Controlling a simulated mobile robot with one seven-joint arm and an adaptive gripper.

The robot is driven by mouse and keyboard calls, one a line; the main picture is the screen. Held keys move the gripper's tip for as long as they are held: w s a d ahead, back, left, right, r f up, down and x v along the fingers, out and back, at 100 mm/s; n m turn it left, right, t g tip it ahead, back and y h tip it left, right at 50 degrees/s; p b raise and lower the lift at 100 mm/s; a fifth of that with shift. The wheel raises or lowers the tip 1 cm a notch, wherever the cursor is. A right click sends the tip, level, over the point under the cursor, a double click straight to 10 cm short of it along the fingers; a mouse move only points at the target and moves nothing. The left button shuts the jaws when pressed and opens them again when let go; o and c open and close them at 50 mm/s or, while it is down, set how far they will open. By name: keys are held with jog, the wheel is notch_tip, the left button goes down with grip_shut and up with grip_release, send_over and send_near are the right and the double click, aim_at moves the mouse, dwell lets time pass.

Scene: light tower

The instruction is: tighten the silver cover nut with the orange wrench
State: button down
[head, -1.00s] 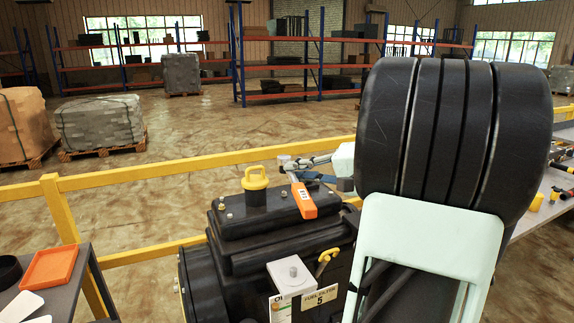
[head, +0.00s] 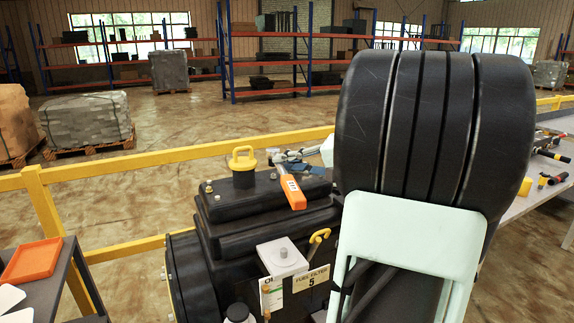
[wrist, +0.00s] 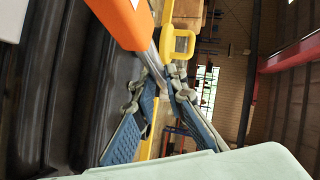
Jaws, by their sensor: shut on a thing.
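The orange wrench (head: 291,190) is in my gripper (head: 290,158), above the far right part of the black machine's top cover (head: 262,200) in the head view. In the wrist view the wrench's orange handle (wrist: 122,22) is at the top, and its silver shaft (wrist: 152,58) runs down toward the fingers of my gripper (wrist: 158,88). The fingers are shut on the wrench. Small pale nuts or bolts (head: 209,189) show on the cover's left side; I cannot tell which is the silver cover nut. Contact between wrench and nut cannot be made out.
A yellow ringed cap (head: 242,165) stands up from the cover, left of the wrench. A pale filter box (head: 282,256) and yellow handle (head: 318,238) are in front. A yellow rail (head: 180,155) runs behind. An orange tray (head: 32,260) lies on the left table.

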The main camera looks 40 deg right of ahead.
jog(key=shift+f+b, duration=0.45)
jog(key=shift+f, duration=0.2)
jog(key=shift+b, duration=1.1)
dwell(0.8)
jog(key=shift+f+b, duration=0.95)
jog(key=shift+b, duration=0.1)
dwell(0.3)
jog(key=c, duration=2.6)
grip_release()
grip_shut()
